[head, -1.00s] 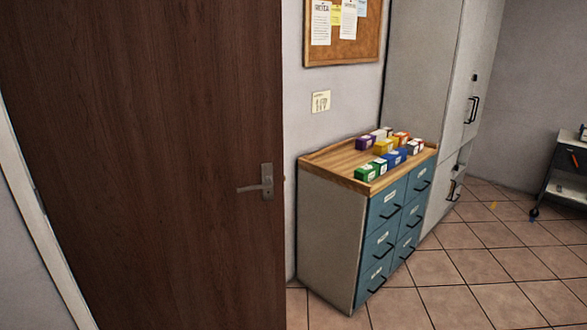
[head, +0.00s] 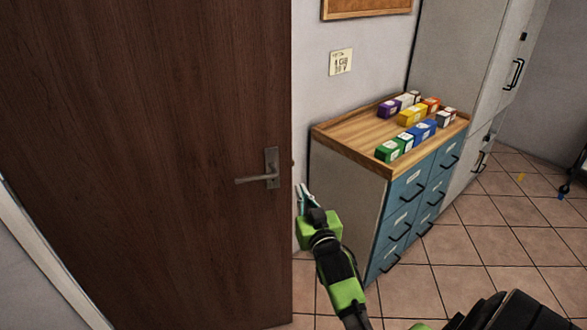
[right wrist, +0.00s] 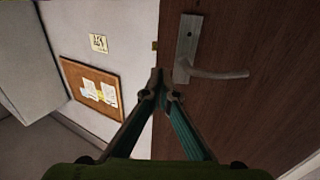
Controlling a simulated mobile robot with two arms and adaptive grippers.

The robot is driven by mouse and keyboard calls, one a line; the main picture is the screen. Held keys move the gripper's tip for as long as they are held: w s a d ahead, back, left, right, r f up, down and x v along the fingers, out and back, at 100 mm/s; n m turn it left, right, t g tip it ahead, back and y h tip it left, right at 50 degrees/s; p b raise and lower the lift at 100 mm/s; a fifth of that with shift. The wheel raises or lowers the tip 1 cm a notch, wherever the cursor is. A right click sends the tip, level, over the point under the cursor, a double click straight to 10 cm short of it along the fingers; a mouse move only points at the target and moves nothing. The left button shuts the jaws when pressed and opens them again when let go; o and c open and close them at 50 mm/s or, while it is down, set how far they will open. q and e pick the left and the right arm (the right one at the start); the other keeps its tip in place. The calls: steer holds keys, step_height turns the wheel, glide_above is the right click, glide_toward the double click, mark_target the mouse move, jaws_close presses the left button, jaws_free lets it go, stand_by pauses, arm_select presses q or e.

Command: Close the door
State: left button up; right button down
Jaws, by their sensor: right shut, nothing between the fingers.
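The brown wooden door (head: 140,130) fills the left of the head view and stands open, its free edge toward the cabinet. Its metal lever handle (head: 262,176) sits near that edge; the handle also shows in the right wrist view (right wrist: 205,68). My right gripper (head: 304,190) is shut and empty, just right of the door's free edge in the head view. In the right wrist view its fingertips (right wrist: 157,80) meet in front of the door's edge, apart from the handle. Whether they touch the door I cannot tell. My left gripper is not in view.
A cabinet with blue drawers (head: 408,208) stands right of the door, with several coloured boxes (head: 411,117) on its wooden top. A tall grey locker (head: 463,65) stands behind it.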

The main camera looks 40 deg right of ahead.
mark_target(290, 166)
steer(key=p+x, duration=0.1)
steer(key=x, duration=0.8)
steer(key=shift+w+d+f+p, duration=0.1)
steer(key=shift+d+p, duration=0.05)
steer(key=shift+p, duration=0.2)
steer(key=shift+w+d, duration=0.25)
steer(key=shift+w, duration=0.3)
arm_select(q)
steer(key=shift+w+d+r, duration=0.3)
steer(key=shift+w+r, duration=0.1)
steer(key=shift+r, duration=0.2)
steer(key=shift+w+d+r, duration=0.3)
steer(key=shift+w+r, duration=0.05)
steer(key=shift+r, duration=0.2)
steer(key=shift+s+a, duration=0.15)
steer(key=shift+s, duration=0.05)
